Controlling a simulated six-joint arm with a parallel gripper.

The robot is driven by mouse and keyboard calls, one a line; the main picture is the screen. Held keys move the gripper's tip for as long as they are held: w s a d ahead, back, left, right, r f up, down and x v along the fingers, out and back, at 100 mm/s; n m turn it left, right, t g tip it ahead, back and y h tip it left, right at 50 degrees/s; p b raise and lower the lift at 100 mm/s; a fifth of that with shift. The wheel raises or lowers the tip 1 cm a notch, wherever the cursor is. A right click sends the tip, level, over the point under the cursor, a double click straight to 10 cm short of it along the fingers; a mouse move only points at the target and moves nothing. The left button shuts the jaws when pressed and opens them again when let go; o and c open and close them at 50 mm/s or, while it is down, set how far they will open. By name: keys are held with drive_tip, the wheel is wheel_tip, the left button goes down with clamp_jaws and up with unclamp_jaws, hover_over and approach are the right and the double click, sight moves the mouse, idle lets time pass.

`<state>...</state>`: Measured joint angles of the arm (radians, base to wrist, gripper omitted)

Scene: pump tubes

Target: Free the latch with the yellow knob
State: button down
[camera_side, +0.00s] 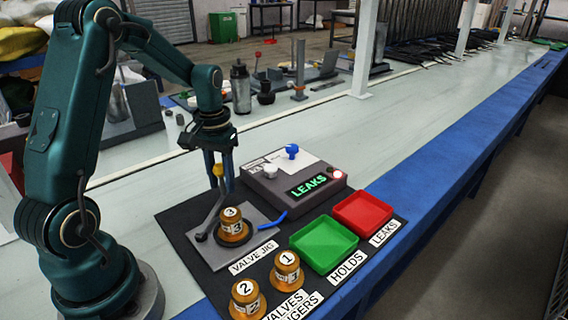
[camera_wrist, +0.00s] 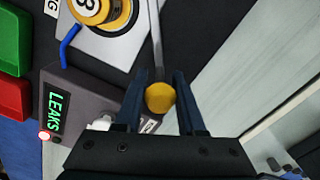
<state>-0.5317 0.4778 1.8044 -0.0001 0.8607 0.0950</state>
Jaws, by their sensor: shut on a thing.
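My gripper (camera_side: 218,178) points down over the back of the valve jig (camera_side: 262,236), its fingers shut on the yellow knob (camera_side: 218,170). In the wrist view the round knob (camera_wrist: 160,98) sits between the two fingers (camera_wrist: 164,100). The latch's grey lever (camera_side: 212,217) slopes up from a pivot at the jig plate's left side to the knob. Valve 3 (camera_side: 232,226) stands upright on the jig plate, inside a dark ring; it shows partly at the top of the wrist view (camera_wrist: 92,10). The fingers partly hide the knob in the side view.
Behind the jig stands a grey test box (camera_side: 310,203) with a lit green LEAKS display, red lamp and blue knob. A blue hose (camera_side: 272,221) lies between them. Valves 1 (camera_side: 287,270) and 2 (camera_side: 247,300) stand in front. Green (camera_side: 297,241) and red (camera_side: 390,217) trays are empty.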

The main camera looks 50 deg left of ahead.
drive_tip(key=a+n, duration=0.1)
drive_tip(key=s+a+n, duration=0.1)
drive_tip(key=shift+s+n, duration=0.3)
drive_tip(key=shift+s+a+n, duration=0.7)
drive_tip(key=shift+s+n, duration=0.25)
drive_tip(key=shift+n, duration=0.25)
drive_tip(key=c, duration=0.6)
unclamp_jaws()
wheel_tip(320, 180, up, 5)
drive_tip(key=shift+r, duration=0.1)
